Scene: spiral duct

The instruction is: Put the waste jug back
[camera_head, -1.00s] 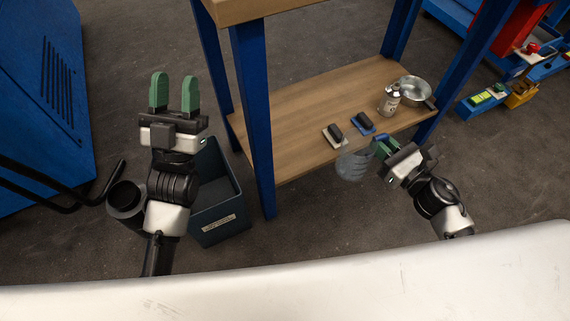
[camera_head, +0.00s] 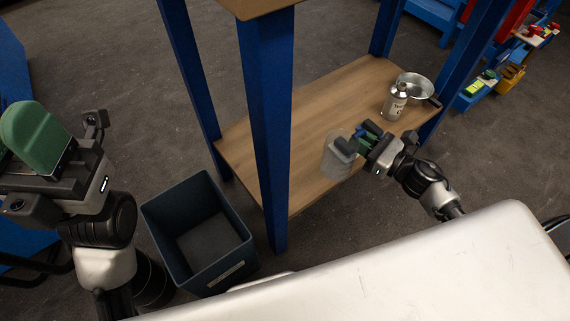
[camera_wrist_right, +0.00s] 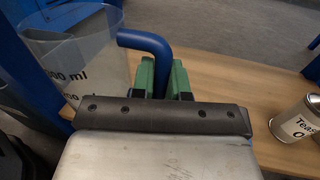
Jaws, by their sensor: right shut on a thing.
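The waste jug (camera_head: 337,158) is a translucent grey measuring jug with a blue handle. My right gripper (camera_head: 360,141) is shut on its handle and holds it at the front edge of the low wooden shelf (camera_head: 310,125). In the right wrist view the jug (camera_wrist_right: 92,58) is on the left with "ml" print, and the green fingers (camera_wrist_right: 160,78) are around the blue handle. I cannot tell whether the jug's base touches the shelf. My left gripper (camera_head: 32,138) is large at the left edge, with green fingers overlapping from this angle; its opening is not clear.
A labelled can (camera_head: 395,102) and a metal pan (camera_head: 414,86) stand at the shelf's right end; the can also shows in the wrist view (camera_wrist_right: 298,122). Blue bench legs (camera_head: 267,130) frame the shelf. An open dark bin (camera_head: 238,262) stands on the floor at left. The shelf's middle and left are clear.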

